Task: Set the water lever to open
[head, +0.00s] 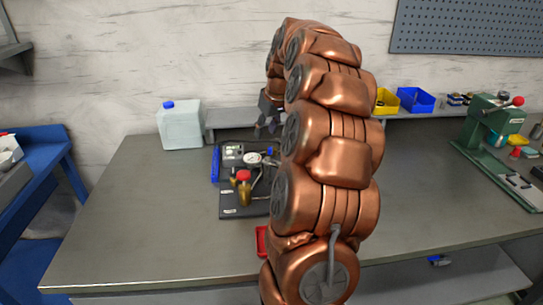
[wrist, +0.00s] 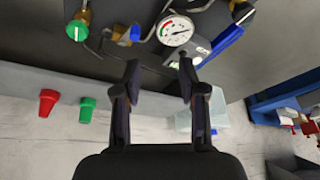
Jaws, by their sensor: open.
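A dark panel (head: 231,206) on the bench carries a round white gauge (head: 252,158), a red knob with brass below it (head: 243,176), and a small blue-capped fitting (head: 270,152). In the wrist view the gauge (wrist: 175,30), the blue-capped brass fitting (wrist: 135,34) and a green-ended brass fitting (wrist: 77,30) show near the top. I cannot tell for certain which is the water lever or how it is set. My gripper (wrist: 160,72) is open and empty, with the panel fittings beyond its fingertips. In the head view it (head: 268,126) is above the panel's back edge. My arm hides the panel's right side.
A pale jug with a blue cap (head: 181,126) stands at the back left. A shelf (head: 233,117) runs along the wall with yellow (head: 386,101) and blue (head: 416,99) bins. A green press (head: 488,125) stands at the right. The left bench front is clear.

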